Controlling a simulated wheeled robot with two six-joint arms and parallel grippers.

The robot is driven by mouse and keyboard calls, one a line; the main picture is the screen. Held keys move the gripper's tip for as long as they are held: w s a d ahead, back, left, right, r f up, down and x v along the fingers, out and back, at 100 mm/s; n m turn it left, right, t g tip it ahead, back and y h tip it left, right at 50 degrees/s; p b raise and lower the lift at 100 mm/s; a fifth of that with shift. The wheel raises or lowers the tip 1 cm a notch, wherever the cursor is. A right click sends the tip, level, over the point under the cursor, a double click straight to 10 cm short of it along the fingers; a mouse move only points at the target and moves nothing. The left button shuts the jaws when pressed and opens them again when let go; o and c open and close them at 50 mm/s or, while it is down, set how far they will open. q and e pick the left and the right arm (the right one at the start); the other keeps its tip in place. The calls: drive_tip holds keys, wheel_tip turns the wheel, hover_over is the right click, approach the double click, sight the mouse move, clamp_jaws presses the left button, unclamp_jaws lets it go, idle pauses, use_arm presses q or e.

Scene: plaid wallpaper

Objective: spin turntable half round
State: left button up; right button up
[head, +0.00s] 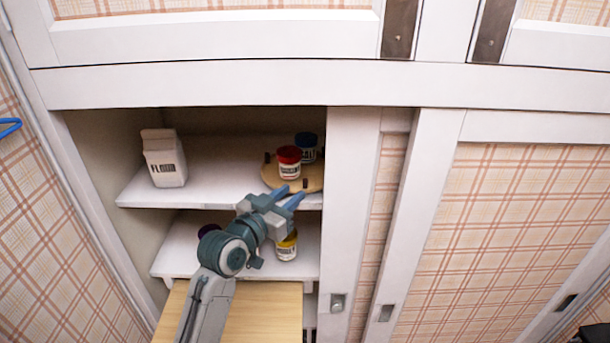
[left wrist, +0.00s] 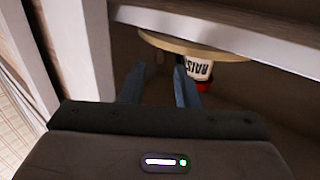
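The turntable (head: 271,178) is a round, light wooden disc on the upper cupboard shelf, at its right end. Small dark pegs stand at its edge. A red-lidded jar (head: 289,163) and a blue-lidded jar (head: 306,148) stand on it. My left gripper (head: 289,194) is open and empty, its blue fingers apart at the shelf's front edge, just before the turntable. The left wrist view, upside down, shows the fingers (left wrist: 158,86) close to the disc's edge (left wrist: 170,43) and a jar lettered "RAIS" (left wrist: 198,68). Contact cannot be told. My right gripper is out of view.
A white flour carton (head: 166,162) stands at the upper shelf's left. The lower shelf (head: 180,245) holds a yellow-lidded jar (head: 287,247) and a dark purple item (head: 208,230), partly behind my arm. A white sliding door (head: 345,200) borders the opening closely on the right.

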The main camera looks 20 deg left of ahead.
sight(304, 183)
use_arm(q)
drive_tip(key=p+x, duration=0.2)
drive_tip(key=x, duration=0.4)
drive_tip(key=shift+w, duration=0.3)
clamp_jaws()
